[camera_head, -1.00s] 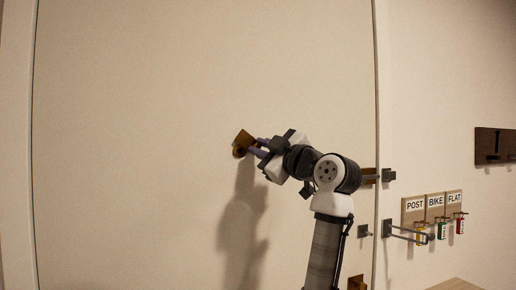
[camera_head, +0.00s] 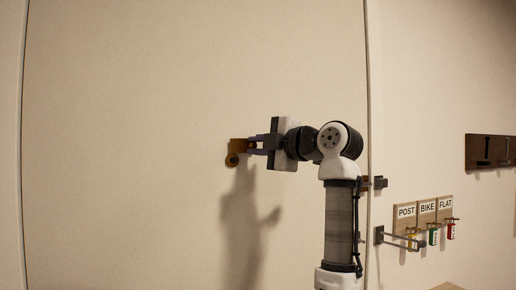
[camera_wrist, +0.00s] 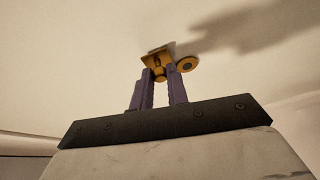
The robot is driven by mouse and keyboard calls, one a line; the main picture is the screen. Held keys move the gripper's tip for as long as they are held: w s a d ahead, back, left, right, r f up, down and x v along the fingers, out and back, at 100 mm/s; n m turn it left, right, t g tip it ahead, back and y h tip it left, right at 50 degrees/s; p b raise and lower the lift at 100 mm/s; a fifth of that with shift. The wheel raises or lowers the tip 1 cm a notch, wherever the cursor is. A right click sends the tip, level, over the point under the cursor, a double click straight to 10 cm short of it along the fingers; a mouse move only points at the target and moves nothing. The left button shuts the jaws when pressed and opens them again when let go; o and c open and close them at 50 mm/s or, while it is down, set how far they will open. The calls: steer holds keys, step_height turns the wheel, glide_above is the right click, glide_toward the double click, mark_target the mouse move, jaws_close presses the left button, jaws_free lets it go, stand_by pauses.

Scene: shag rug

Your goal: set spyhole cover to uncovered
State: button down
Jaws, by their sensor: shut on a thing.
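The brass spyhole cover (camera_head: 238,145) is a small flat plate on the large pale door. The round brass spyhole (camera_head: 232,160) shows just below and left of it. In the wrist view the cover (camera_wrist: 153,56) sits at the fingertips, and the spyhole ring (camera_wrist: 187,64) with its dark centre shows beside it, not hidden by the plate. My gripper (camera_head: 251,145) reaches in from the right. Its two purple fingers (camera_wrist: 161,73) are shut on a small brass part of the cover, whose exact shape is partly hidden between them.
A latch (camera_head: 376,182) is at the door's right edge. Right of it are a bracket (camera_head: 398,238), a key board (camera_head: 423,214) marked POST, BIKE and FLAT with coloured tags, and a dark hook rail (camera_head: 489,151). The door around the cover is bare.

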stand_by(0.4)
steer(key=c, duration=1.4)
jaws_free()
steer(key=b+v, duration=0.4)
steer(key=v, duration=0.9)
steer(key=shift+s+d+b, duration=0.25)
steer(key=shift+s+b, duration=0.05)
